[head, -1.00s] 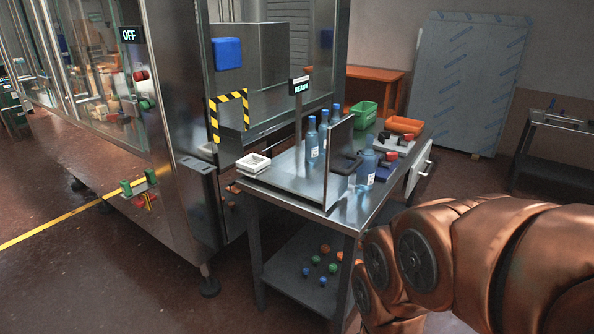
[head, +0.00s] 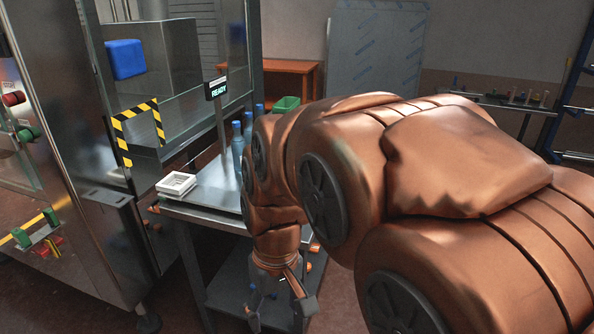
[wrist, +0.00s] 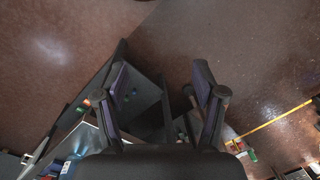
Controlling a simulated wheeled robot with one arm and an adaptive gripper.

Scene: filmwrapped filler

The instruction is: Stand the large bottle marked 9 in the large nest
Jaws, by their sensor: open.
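Several blue bottles stand on the steel table, partly hidden behind my arm in the head view; the clearest bottle (head: 238,145) is upright near the sign post. I cannot read a 9 on any of them. A white square frame with a recess (head: 177,184) sits at the table's left corner; I cannot tell if it is the large nest. My gripper (head: 281,308) hangs in front of the table, below its top, pointing down. In the wrist view my gripper (wrist: 160,80) is open, with nothing between its fingers.
The steel table (head: 205,208) has a lower shelf. A machine with a striped opening (head: 138,131) stands at left, beside a READY sign (head: 217,90). A green bin (head: 286,104) is at the back. My arm hides the table's right side.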

